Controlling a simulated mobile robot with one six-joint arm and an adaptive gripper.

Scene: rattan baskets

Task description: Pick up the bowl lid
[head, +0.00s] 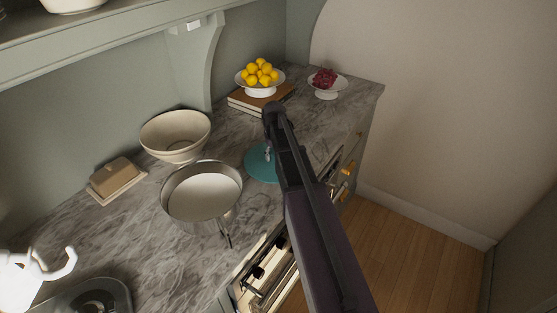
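A flat teal round lid (258,165) lies on the marble counter, right of the steel pan, and I take it to be the bowl lid. My dark arm crosses in front of it and hides its right part. A small grey piece shows at the lid's middle beside my arm; I cannot tell whether it is the lid's knob or part of my gripper. My gripper's fingers are not clearly visible behind the arm, so I cannot tell whether they are open or touch the lid. A cream bowl (175,133) stands at the back left.
A steel pan (201,190) stands left of the lid. A butter dish (117,177) is farther left. A stand of lemons (259,75) on books and a stand of red fruit (325,82) are behind. A white kettle-like thing (30,277) is at lower left.

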